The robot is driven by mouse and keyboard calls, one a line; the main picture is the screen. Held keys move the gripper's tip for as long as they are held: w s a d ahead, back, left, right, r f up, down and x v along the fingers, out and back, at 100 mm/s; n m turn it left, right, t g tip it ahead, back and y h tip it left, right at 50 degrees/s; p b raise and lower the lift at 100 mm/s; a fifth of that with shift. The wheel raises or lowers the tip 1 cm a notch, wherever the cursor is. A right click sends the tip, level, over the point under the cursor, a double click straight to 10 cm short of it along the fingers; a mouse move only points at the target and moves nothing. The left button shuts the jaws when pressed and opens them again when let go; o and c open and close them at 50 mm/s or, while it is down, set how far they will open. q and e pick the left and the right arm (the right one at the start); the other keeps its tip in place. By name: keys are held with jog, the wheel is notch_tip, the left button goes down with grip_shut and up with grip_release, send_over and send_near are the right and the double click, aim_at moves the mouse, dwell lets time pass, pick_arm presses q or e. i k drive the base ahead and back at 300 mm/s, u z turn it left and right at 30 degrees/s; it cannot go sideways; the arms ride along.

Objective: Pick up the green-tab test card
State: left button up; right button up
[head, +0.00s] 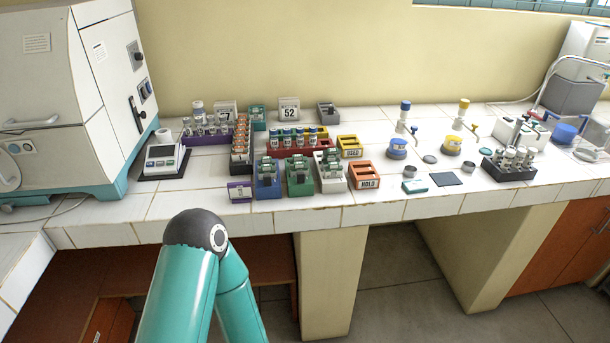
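Small upright pieces with green and pale parts stand in a blue rack (268,191), a green rack (300,189) and a white rack (332,186) near the counter's front edge. They are too small for me to tell which one is the green-tab test card. A teal flat item (415,186) lies further right on the counter. Neither of my grippers is in view. Only a teal arm of mine with a dark joint shows at the bottom, below the counter edge.
An orange HOLD box (365,182) and a yellow USED box (350,153) stand right of the racks. A purple holder (240,197) stands to their left. A scale-like device (164,160) and a large white machine (60,90) are at left.

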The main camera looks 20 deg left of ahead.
aim_at(334, 170)
jog(key=u, duration=0.05)
jog(key=i, duration=0.9)
